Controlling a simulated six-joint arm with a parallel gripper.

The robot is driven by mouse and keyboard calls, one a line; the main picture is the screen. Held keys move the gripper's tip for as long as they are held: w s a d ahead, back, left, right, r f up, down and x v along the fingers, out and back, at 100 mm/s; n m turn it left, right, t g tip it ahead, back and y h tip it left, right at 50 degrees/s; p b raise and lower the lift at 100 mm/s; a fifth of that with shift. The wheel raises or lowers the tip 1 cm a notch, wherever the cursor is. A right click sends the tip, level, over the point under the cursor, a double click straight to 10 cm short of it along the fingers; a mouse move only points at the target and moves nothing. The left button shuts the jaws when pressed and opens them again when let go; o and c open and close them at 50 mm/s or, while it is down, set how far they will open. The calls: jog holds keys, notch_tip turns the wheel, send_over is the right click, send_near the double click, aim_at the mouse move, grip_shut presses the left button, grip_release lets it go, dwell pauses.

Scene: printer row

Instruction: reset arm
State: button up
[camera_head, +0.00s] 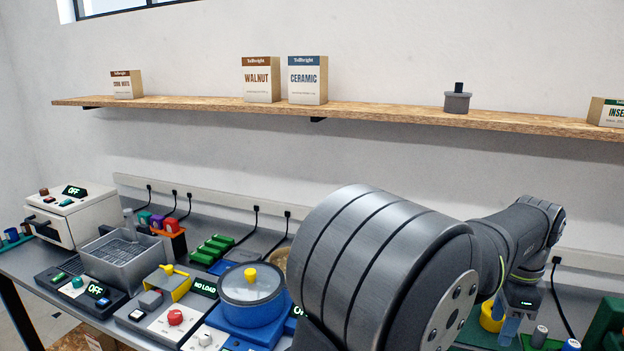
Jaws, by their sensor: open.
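My arm fills the lower right of the head view, with its large grey link in the foreground. My gripper (510,327) hangs at the far right end of the arm, pointing down over the bench. Its bluish fingers are apart and no object shows between them. A yellow round thing (492,316) is just left of the fingers, partly hidden by them and the arm. The bench behind the large link is hidden.
A wooden shelf (200,103) on the wall holds boxes and a grey knobbed part (457,101). The bench carries a white oven-like box (70,215), a metal basin (125,262), a blue lidded pot (252,295) and small cylinders (539,336) right of my gripper.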

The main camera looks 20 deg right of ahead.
jog(key=shift+f+m, duration=0.4)
jog(key=shift+f, duration=0.2)
jog(key=shift+c, duration=0.2)
